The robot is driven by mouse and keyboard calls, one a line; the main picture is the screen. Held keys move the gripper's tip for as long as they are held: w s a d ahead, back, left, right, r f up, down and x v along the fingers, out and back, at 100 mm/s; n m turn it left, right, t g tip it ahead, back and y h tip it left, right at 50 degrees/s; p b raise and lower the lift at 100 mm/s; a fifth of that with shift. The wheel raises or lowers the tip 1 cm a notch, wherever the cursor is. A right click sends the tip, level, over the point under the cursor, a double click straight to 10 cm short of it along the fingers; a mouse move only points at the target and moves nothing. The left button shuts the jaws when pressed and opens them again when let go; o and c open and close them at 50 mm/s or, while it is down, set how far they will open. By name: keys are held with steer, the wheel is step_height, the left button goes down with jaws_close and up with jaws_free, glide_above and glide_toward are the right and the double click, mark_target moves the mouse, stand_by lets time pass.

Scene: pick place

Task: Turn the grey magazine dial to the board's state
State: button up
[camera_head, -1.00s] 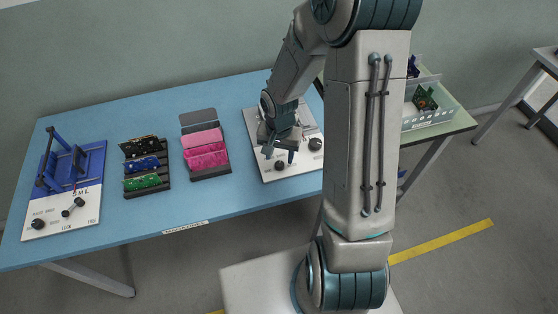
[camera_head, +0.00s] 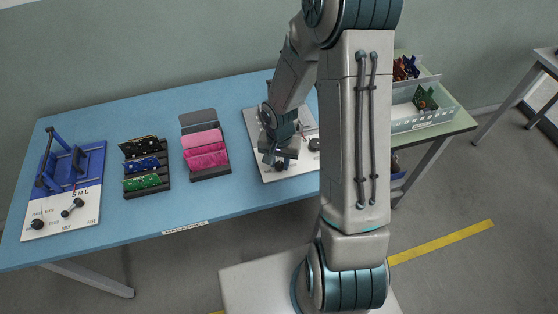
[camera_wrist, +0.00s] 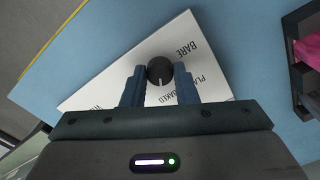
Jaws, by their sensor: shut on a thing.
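A white panel (camera_head: 262,160) with printed labels stands at the right of the blue table. Its round black dial (camera_wrist: 159,69) shows in the wrist view with a white pointer mark facing down the picture, toward my palm. My gripper (camera_head: 280,161) is down at the panel, shut on the dial, one blue finger at each side. It also shows in the wrist view (camera_wrist: 160,80). A second black knob (camera_head: 314,144) sits right of it.
Left of the panel stand a rack of pink boards (camera_head: 205,150) and a rack with black, blue and green boards (camera_head: 142,168). A blue and white fixture (camera_head: 62,190) with knobs stands far left. Bins (camera_head: 410,118) with boards stand on a side table at right.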

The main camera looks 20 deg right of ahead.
steer(key=n, duration=1)
steer(key=shift+r, duration=0.1)
steer(key=n, duration=0.3)
steer(key=shift+n+p, duration=0.4)
steer(key=n+p, duration=0.1)
steer(key=n, duration=0.4)
steer(key=shift+p, duration=0.3)
steer(key=n+p, duration=0.1)
steer(key=n, duration=0.4)
steer(key=shift+p, duration=0.3)
